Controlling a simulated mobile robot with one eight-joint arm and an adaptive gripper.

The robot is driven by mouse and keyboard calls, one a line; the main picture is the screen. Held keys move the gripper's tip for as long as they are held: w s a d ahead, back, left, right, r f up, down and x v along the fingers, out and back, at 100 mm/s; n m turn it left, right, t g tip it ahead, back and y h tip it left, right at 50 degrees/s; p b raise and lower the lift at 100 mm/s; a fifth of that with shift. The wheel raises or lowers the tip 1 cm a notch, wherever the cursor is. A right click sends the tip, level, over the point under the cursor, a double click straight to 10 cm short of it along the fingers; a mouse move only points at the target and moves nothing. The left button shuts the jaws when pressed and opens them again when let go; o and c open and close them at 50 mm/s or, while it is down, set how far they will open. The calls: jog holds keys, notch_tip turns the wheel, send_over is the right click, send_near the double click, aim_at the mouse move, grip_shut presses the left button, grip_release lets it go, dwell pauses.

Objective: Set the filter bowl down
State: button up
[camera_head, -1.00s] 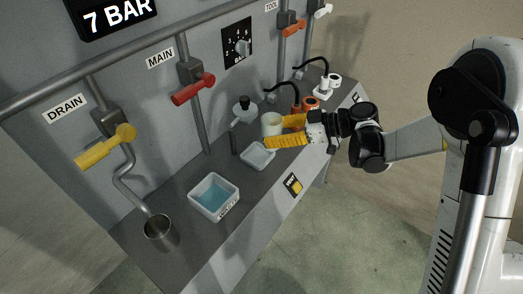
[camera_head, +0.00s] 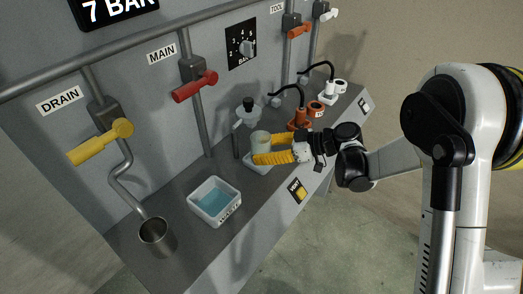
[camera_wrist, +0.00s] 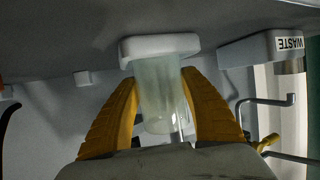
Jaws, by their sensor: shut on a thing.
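The filter bowl (camera_head: 261,139) is a pale translucent cup, upright between the yellow fingers of my gripper (camera_head: 258,157). In the wrist view the bowl (camera_wrist: 158,98) shows between both fingers of my gripper (camera_wrist: 160,88), which are shut on it. A small white tray (camera_head: 250,167) lies under the bowl on the bench. In the wrist view, which looks upside down, the bowl's base meets or nearly meets the tray (camera_wrist: 150,44). I cannot tell whether it touches. The fingers hide part of the bowl and tray in the head view.
The waste tub (camera_head: 203,222) with blue liquid stands left of the tray on the bench (camera_head: 180,254). A metal cup (camera_head: 157,238) stands under the drain pipe. The filter head (camera_head: 247,119) is behind the bowl. Orange (camera_head: 301,119) and white (camera_head: 329,92) fittings stand to the right.

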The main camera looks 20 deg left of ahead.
jog(key=o, duration=1.3)
jog(key=shift+c, duration=0.2)
jog(key=shift+r, duration=0.1)
jog(key=shift+d+r+p, duration=0.25)
jog(key=shift+p, duration=0.15)
jog(key=p+v, duration=0.3)
jog(key=v, duration=0.8)
jog(key=shift+d, duration=0.25)
jog(key=s+d+r+m+t+h, duration=0.4)
jog(key=s+d+r+m+h, duration=0.35)
jog(key=d+m, duration=0.25)
jog(key=s+d+r+m+t+h, duration=0.2)
jog(key=s+d+m+h, duration=0.4)
jog(key=s+d, duration=0.6)
jog(key=shift+s+d+m+t, duration=0.3)
jog(key=shift+d+m+t, duration=0.35)
jog(key=shift+m, duration=0.35)
